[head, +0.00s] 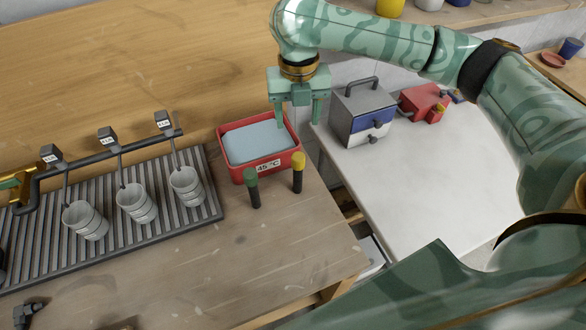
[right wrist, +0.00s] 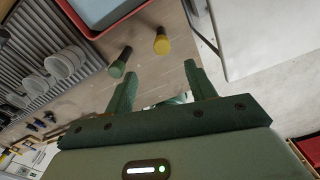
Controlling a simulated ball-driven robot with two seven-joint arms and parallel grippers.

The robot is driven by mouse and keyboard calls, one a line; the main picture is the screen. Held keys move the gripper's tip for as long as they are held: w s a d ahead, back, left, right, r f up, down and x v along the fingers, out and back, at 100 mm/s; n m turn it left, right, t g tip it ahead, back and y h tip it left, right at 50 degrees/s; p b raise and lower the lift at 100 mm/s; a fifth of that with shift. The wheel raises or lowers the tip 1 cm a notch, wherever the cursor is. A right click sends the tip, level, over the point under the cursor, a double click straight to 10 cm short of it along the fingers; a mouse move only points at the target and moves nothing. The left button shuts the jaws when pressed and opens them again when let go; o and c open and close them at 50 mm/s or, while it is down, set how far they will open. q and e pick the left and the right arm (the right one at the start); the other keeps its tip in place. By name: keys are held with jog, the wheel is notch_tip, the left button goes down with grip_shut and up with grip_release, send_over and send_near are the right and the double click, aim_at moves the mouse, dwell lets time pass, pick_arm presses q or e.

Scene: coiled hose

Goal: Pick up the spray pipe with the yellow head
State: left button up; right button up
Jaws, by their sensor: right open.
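The spray pipe with the yellow head (head: 298,172) stands upright on the wooden counter, with a dark body below its yellow top. It also shows in the right wrist view (right wrist: 161,42), beyond the fingertips and roughly between their lines. A similar pipe with a green head (head: 252,187) stands just to its left. My right gripper (head: 298,118) is open and empty, fingers pointing down. In the head view it appears above the yellow pipe, over the tray's back right area, apart from the pipe. It shows in the right wrist view too (right wrist: 160,72). My left gripper is not visible.
A red tray (head: 238,178) with a pale blue content and a "45°C" label sits behind the pipes. A grey box (head: 355,115) stands on the white counter at right.

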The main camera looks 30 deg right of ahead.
aim_at(297, 155)
notch_tip(297, 155, down, 11)
jog(key=b, duration=0.4)
jog(key=shift+s+r, duration=0.1)
notch_tip(297, 155, down, 5)
jog(key=b, duration=0.3)
jog(key=shift+s+d, duration=0.1)
jog(key=c, duration=1)
